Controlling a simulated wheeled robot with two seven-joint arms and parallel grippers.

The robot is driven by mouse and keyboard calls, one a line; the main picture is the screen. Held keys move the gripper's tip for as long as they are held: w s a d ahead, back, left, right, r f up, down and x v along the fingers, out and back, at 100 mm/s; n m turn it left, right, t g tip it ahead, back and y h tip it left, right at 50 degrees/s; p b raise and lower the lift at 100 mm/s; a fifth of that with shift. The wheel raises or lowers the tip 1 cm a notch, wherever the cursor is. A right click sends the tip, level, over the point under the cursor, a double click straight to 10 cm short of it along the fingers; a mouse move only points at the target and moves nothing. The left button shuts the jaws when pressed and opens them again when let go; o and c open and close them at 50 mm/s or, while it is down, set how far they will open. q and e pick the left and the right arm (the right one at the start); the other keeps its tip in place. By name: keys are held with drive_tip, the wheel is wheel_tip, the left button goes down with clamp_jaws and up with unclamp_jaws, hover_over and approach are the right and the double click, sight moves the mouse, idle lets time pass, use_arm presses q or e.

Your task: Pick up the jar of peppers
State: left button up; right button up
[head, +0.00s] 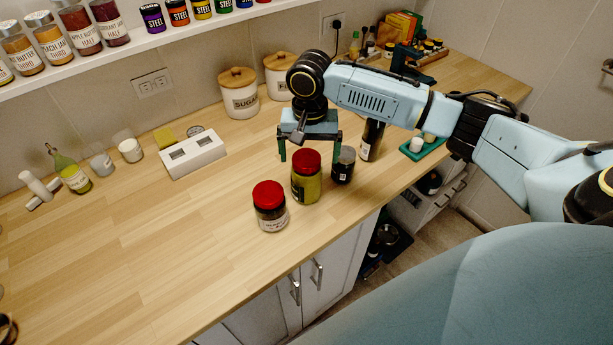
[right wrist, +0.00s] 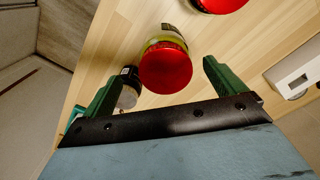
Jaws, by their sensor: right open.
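The jar of peppers appears to be the glass jar with yellow-green contents and a red lid (head: 306,188), upright on the wooden counter. Its red lid (right wrist: 166,68) shows between the fingers in the right wrist view, with the yellow-green glass just beyond. My right gripper (head: 309,152) is open and empty, its fingers pointing down at the jar, just above and behind it in the head view. The right gripper (right wrist: 167,66) spans wider than the lid. I cannot tell whether a finger touches the jar. My left gripper is not in view.
A dark red-lidded jar (head: 270,208) stands in front-left, and a small dark jar (head: 343,166) close on the right. A tall dark bottle (head: 372,140) stands behind that. A white box (head: 193,155) and canisters (head: 239,98) are farther back. The left counter is mostly clear.

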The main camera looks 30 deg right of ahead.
sight(306, 177)
drive_tip(key=shift+w+a+f, duration=0.1)
drive_tip(key=shift+w+f, duration=0.1)
drive_tip(key=shift+f, duration=1.15)
drive_tip(key=shift+w+f, duration=0.2)
drive_tip(key=shift+f, duration=1.15)
drive_tip(key=shift+r, duration=0.1)
drive_tip(key=c, duration=1.6)
